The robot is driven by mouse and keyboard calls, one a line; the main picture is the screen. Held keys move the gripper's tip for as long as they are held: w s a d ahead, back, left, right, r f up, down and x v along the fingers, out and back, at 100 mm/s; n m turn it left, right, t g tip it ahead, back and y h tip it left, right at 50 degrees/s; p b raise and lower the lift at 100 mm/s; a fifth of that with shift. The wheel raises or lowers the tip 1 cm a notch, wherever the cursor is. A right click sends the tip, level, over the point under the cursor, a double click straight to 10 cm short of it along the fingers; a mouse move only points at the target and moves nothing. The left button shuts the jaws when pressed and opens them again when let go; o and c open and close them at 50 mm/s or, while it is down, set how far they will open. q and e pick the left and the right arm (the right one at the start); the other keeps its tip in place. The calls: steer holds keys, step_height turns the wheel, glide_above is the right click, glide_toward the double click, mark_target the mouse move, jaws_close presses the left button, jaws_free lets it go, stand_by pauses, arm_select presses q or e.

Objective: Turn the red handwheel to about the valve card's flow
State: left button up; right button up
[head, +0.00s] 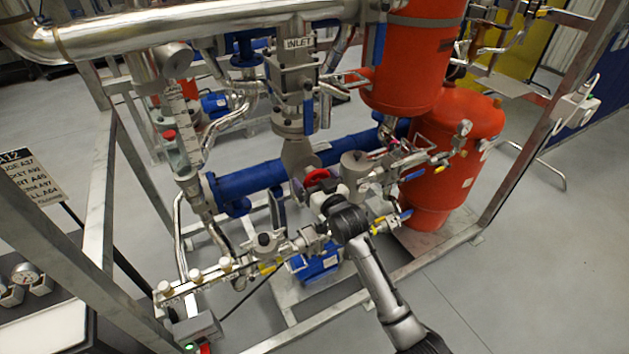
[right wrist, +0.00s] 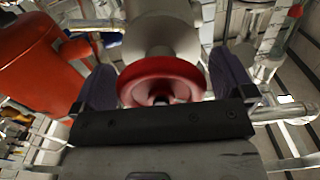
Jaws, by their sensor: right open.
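The red handwheel (head: 318,178) shows in the head view just beyond my right gripper, on the pipework in the middle of the skid. In the right wrist view the handwheel (right wrist: 162,82) sits between the two dark finger pads of my right gripper (right wrist: 164,88), which are apart on either side of it. I cannot tell whether a pad touches the rim. In the head view my right gripper (head: 327,200) reaches up from the lower right and partly hides the valve. A valve card is not clearly readable. My left gripper is not in view.
Grey frame posts (head: 98,200) stand at the left. A blue horizontal pipe (head: 255,178) and small valves crowd the wheel. Orange vessels (head: 455,160) stand to the right. A glass flow tube (head: 183,125) rises at the left. The floor at the lower right is clear.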

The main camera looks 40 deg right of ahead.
steer(key=shift+w, duration=0.15)
steer(key=shift+c, duration=0.5)
steer(key=c, duration=0.7)
steer(key=p, duration=0.1)
steer(key=n+p, duration=0.1)
steer(key=shift+d+r+p, duration=0.1)
steer(key=shift+r+p, duration=0.15)
steer(key=shift+p, duration=0.1)
steer(key=shift+f+n+p, duration=0.1)
steer(key=shift+n+p, duration=0.2)
steer(key=shift+f, duration=0.15)
steer(key=o, duration=0.8)
steer(key=s+a, duration=0.2)
steer(key=s, duration=1.1)
steer(key=shift+s+a+p, duration=0.3)
steer(key=shift+a, duration=0.1)
